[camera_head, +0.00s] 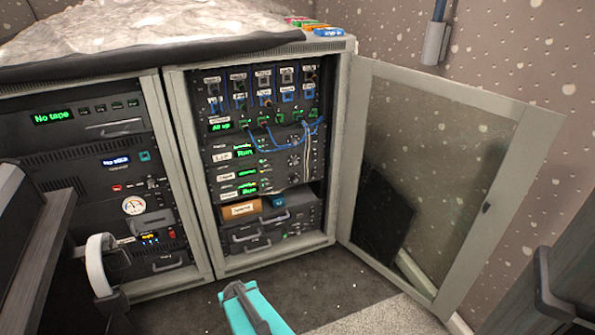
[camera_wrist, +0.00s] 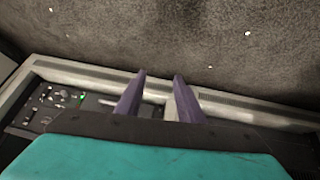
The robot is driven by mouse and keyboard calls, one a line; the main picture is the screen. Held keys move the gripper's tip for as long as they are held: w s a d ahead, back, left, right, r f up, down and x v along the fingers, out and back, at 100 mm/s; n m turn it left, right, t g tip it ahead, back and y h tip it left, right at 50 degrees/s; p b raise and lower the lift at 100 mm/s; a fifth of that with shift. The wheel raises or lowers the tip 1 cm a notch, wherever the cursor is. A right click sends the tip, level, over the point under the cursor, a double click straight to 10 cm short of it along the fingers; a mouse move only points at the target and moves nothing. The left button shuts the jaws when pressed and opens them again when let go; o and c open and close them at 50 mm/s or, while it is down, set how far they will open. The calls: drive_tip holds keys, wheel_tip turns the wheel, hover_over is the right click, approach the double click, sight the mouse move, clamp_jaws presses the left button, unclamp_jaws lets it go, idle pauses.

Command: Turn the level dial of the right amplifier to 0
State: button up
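The right equipment rack (camera_head: 338,150) stands with its glass door (camera_head: 440,170) swung open to the right. Inside are several black units with green displays, one reading "Run" (camera_head: 245,153), and small round knobs (camera_head: 293,160) at their right side. I cannot tell which unit is the right amplifier, nor read its level dial setting. My gripper, with its teal body, is low in front of the rack, near the floor in the head view (camera_head: 236,291). In the wrist view its two purple fingers (camera_wrist: 158,88) are apart with nothing held between them.
Blue cables (camera_head: 275,145) loop across the right rack's units. A left rack (camera_head: 180,190) with a "No tape" display stands beside it. White headphones (camera_head: 101,262) hang at lower left. Carpet (camera_head: 350,280) in front is mostly clear. A dark piece of furniture (camera_head: 560,270) stands at lower right.

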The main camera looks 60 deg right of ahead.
drive_tip(key=s+d+r+m+t+h+p, duration=0.1)
drive_tip(key=d+r+m+t+h+p, duration=0.25)
drive_tip(key=d+r, duration=1.45)
drive_tip(key=s+d+r+t+h+p, duration=0.1)
drive_tip(key=s+d+r+t, duration=0.2)
drive_tip(key=s+d+r, duration=0.2)
drive_tip(key=s+d+r+t+h+p, duration=0.1)
drive_tip(key=s+d+r, duration=0.4)
drive_tip(key=r, duration=0.7)
drive_tip(key=shift+d+r+t+h, duration=0.2)
drive_tip(key=shift+d+t+h, duration=0.35)
drive_tip(key=shift+d+t, duration=0.4)
drive_tip(key=shift+w+d+f+n+b, duration=0.1)
drive_tip(key=shift+w+d+n+b, duration=0.05)
drive_tip(key=shift+n+b, duration=0.15)
drive_tip(key=b+x, duration=0.3)
drive_tip(key=b, duration=0.2)
drive_tip(key=shift+f, duration=0.1)
drive_tip(key=b+x, duration=0.2)
drive_tip(key=b, duration=0.4)
